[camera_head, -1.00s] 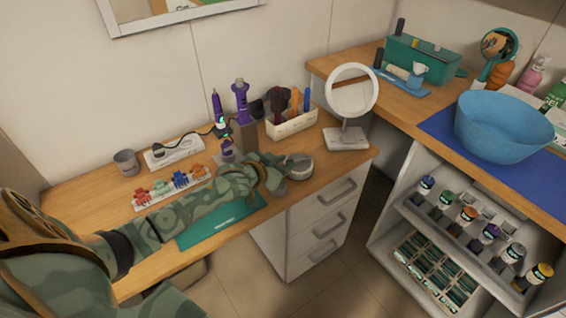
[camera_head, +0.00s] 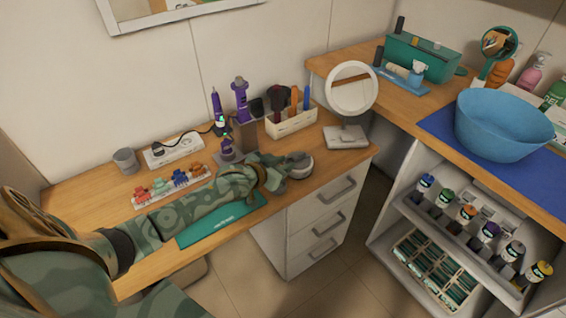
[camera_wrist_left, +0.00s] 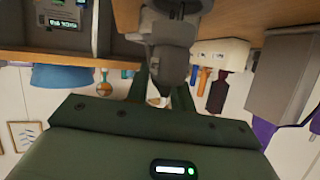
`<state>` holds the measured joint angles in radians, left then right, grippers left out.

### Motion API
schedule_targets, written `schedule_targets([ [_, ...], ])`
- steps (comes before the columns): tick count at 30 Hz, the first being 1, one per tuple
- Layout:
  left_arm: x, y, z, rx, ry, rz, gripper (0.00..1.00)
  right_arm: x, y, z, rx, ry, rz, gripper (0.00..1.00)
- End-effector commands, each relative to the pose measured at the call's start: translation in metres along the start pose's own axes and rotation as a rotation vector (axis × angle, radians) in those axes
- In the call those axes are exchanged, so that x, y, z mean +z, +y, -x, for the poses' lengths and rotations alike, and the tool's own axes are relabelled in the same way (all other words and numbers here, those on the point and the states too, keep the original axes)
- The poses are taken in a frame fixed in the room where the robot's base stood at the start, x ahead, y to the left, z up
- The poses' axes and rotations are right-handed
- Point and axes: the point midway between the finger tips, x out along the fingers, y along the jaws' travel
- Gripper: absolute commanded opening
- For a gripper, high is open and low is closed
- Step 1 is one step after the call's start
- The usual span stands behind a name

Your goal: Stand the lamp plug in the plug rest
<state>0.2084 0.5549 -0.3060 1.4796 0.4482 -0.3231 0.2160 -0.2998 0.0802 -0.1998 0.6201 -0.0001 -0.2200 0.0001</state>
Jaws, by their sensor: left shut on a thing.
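My left gripper (camera_head: 293,160) reaches over the desk toward its front right corner, at a round grey piece (camera_head: 300,172) that seems to be the plug rest. In the left wrist view, which looks upside down, the dark green fingers (camera_wrist_left: 164,92) are shut on a small grey body, the lamp plug (camera_wrist_left: 172,66). A wider, lighter grey round part (camera_wrist_left: 170,32) lies just beyond the plug. I cannot tell whether the plug is seated in it or only against it. The fingers hide part of the plug. My right gripper is not in view.
The round mirror lamp (camera_head: 345,137) stands right behind the gripper. A white brush holder (camera_head: 292,122) and a grey tool stand (camera_head: 245,137) are behind the arm. A green mat (camera_head: 225,222) lies under the forearm. The desk's front edge is close.

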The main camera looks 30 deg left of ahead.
Motion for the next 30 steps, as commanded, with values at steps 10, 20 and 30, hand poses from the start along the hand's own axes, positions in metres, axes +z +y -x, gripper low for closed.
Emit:
schedule_targets([
  [10, 0.008, 0.001, -0.004, 0.0, 0.0, 0.0, 0.0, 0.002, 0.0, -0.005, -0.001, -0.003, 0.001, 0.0],
  [20, 0.016, 0.001, -0.007, 0.0, 0.0, 0.001, 0.0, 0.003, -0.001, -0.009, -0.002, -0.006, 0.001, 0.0],
  [30, 0.023, 0.002, -0.01, 0.0, 0.001, 0.001, 0.26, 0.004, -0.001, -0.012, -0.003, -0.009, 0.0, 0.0],
])
